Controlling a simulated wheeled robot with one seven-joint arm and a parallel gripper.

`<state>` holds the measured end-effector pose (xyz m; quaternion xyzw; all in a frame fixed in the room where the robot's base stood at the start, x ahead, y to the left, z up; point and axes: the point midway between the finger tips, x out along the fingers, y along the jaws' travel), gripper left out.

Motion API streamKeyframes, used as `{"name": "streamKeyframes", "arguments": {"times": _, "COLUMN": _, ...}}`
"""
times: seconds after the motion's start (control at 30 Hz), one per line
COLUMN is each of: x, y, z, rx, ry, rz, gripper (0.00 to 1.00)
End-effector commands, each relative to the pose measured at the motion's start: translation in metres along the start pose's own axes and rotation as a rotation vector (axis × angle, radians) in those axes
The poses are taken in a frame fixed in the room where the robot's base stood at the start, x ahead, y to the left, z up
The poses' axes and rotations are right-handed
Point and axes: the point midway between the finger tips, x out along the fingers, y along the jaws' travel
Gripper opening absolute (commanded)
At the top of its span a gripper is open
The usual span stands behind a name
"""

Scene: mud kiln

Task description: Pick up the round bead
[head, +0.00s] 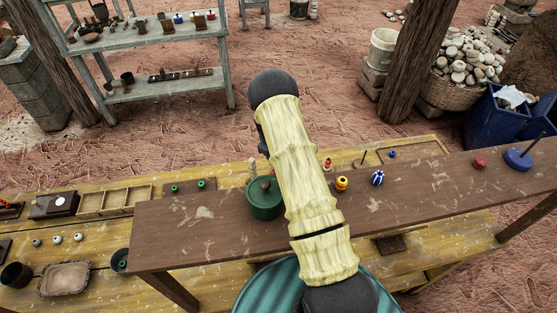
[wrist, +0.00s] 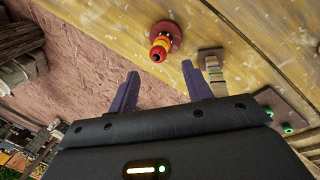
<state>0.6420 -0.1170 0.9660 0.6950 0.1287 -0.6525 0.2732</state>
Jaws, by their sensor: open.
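Several beads lie on the raised brown plank in the head view. A blue-and-white striped bead (head: 377,178) looks round. A yellow bead with dark marks (head: 342,183) sits just left of it, beside my arm. A red bead (head: 479,162) lies further right. I cannot tell for certain which is the round bead. My gripper (wrist: 160,88) shows in the wrist view, open, with nothing between its two fingers. In the head view my arm hides it. None of these three beads is recognisable in the wrist view.
The brown plank (head: 190,220) stands above a yellow wooden table. A blue disc with a peg (head: 517,159) is at right. A red-and-yellow stack (wrist: 163,42) and a small wooden piece (wrist: 212,68) are near my fingers.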

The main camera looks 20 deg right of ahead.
Motion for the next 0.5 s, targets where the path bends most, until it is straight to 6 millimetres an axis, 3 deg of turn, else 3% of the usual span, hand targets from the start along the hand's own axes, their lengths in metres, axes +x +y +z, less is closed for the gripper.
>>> {"name": "streamKeyframes", "arguments": {"times": 0.5, "x": 0.0078, "y": 0.0007, "z": 0.0016, "rx": 0.000, "ry": -0.001, "rz": -0.001, "gripper": 0.50}}
